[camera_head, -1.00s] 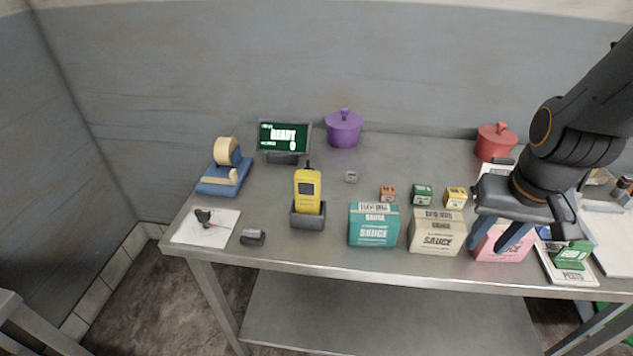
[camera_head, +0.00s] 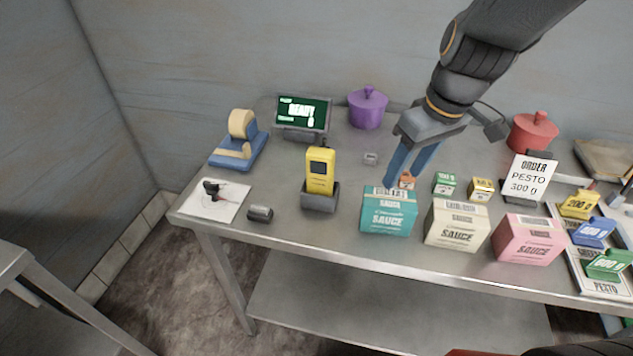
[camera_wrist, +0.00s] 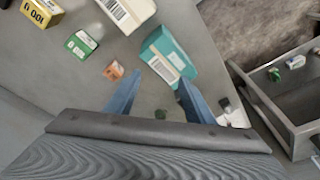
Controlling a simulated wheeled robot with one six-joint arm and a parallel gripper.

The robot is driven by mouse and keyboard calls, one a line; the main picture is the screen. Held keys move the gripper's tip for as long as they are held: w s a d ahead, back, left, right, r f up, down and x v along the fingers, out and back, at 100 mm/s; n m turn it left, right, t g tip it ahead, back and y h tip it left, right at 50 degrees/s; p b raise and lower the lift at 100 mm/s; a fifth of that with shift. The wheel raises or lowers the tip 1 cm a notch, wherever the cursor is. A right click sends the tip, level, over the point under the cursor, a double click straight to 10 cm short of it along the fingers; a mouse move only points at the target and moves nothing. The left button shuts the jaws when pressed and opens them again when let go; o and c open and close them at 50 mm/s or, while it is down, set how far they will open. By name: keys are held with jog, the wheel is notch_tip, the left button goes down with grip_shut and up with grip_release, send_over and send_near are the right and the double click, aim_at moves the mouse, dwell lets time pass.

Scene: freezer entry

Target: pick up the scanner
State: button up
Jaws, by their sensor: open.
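The scanner appears to be the yellow handheld device (camera_head: 320,168) with a dark screen, standing upright in a dark grey cradle (camera_head: 320,199) on the metal table (camera_head: 300,255), left of the middle. My gripper (camera_head: 399,182) is open and empty, with blue fingers pointing down, to the right of the scanner and behind the teal sauce box. The open fingers also show in the wrist view (camera_wrist: 160,80). I cannot make out the scanner in the wrist view.
Teal (camera_head: 388,214), cream (camera_head: 457,228) and pink (camera_head: 529,240) sauce boxes line the front. Small orange (camera_head: 406,181), green (camera_head: 444,186) and yellow (camera_head: 481,190) boxes stand behind them. A READY display (camera_head: 302,114), tape dispenser (camera_head: 238,145) and purple pot (camera_head: 367,108) stand at the back left.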

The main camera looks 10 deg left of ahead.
aim_at(314, 166)
jog(key=a+n+y, duration=0.1)
jog(key=a+n, duration=0.2)
jog(key=a, duration=0.2)
jog(key=w+a+r+n+b, duration=0.1)
jog(key=a+n, duration=0.2)
jog(key=a, duration=0.2)
jog(key=w+a+r+n+g+y+b, duration=0.1)
jog(key=a+n, duration=0.2)
jog(key=a, duration=0.1)
jog(key=shift+w+a+y, duration=0.25)
jog(key=shift+a+y, duration=0.05)
jog(key=shift+a, duration=0.1)
jog(key=shift+a+f, duration=0.2)
jog(key=shift+f, duration=0.05)
jog(key=shift+w+a+p+x, duration=0.15)
jog(key=shift+p+x, duration=0.55)
jog(key=shift+x, duration=1.05)
jog(key=shift+w+a+p+x, duration=0.2)
jog(key=shift+p+x, duration=0.5)
jog(key=shift+x, duration=1.1)
jog(key=shift+s+r, duration=0.15)
jog(key=shift+r, duration=0.05)
grip_shut()
